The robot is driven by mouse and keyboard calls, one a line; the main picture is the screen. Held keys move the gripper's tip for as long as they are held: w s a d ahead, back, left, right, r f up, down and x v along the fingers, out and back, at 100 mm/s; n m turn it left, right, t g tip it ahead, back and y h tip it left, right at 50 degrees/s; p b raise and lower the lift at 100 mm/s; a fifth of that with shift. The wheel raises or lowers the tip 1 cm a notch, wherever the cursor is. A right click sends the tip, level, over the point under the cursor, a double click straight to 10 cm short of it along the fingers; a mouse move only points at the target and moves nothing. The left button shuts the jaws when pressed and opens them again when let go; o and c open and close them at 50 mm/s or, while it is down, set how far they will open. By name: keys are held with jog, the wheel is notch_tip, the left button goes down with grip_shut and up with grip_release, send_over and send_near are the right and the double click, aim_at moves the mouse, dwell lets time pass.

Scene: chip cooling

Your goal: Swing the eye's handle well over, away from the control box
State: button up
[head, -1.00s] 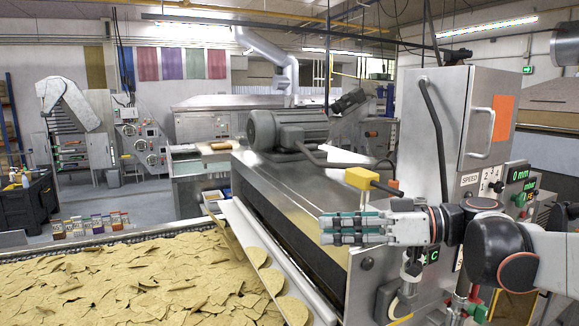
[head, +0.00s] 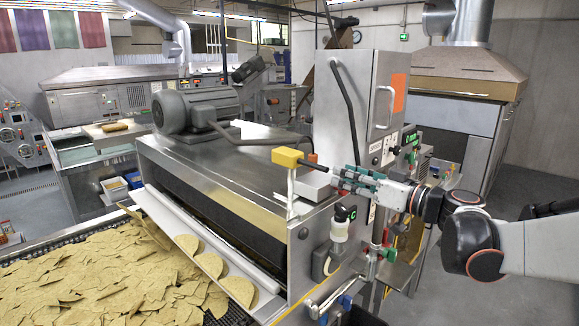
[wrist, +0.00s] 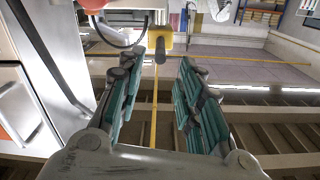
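The eye is a yellow block (head: 287,157) on a pale post at the end of the conveyor hood. Its thin dark handle (head: 318,166) sticks out to the right, towards the steel control box (head: 350,110). In the wrist view the yellow eye (wrist: 160,37) is straight ahead, with the dark handle end (wrist: 160,52) pointing at the camera. My gripper (head: 338,178) is just right of the handle's end in the head view. In the wrist view my gripper (wrist: 158,72) is open, with the handle end showing between and beyond its fingertips. I cannot tell whether they touch.
The control box stands close behind my gripper, with a bent black pipe (head: 346,105) on its front. A grey motor (head: 196,110) sits on the hood (head: 215,160). Chips cover the belt (head: 110,275) at the lower left. The floor on the right is largely clear.

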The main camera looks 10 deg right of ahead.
aim_at(320, 168)
jog(key=x, duration=0.8)
jog(key=shift+w+a, duration=0.2)
jog(key=shift+w, duration=0.1)
jog(key=shift+c, duration=0.5)
grip_shut()
